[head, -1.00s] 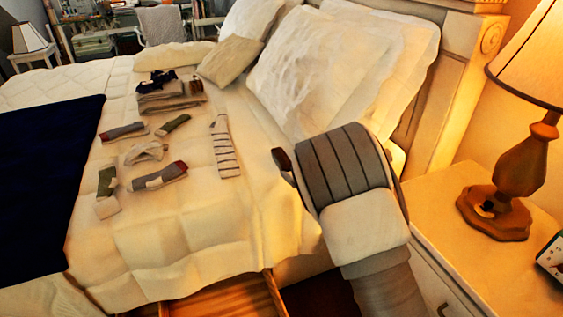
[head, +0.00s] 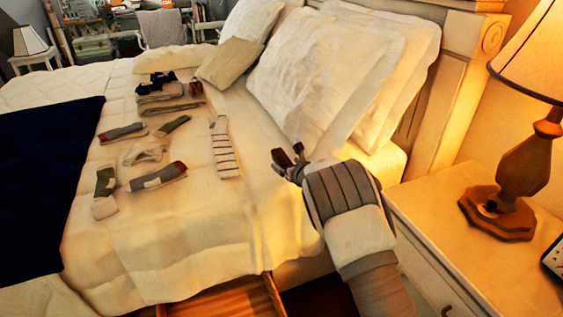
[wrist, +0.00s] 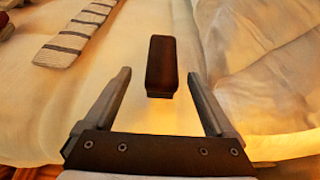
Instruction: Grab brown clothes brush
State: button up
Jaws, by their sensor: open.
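The brown clothes brush (wrist: 161,66) is a dark, narrow block on the pale bed cover. In the wrist view it lies ahead of my gripper (wrist: 159,76), centred between the fingers, its near end reaching slightly back past the fingertip line. My gripper is open, with a clear gap on each side of the brush. In the head view the brush (head: 281,158) is a small dark shape just beyond my gripper (head: 293,161), partly hidden by it. I cannot tell the height between fingers and brush.
A striped sock (head: 224,150) lies left of the brush, with several other socks and folded clothes further left. White pillows (head: 320,80) stand behind. A nightstand (head: 430,205) with a lamp (head: 525,165) is at right. An open wooden drawer (head: 235,300) is below the bed edge.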

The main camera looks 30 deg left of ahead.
aim_at(282, 160)
jog(key=shift+x, duration=1.75)
jog(key=shift+w+d, duration=0.1)
grip_shut()
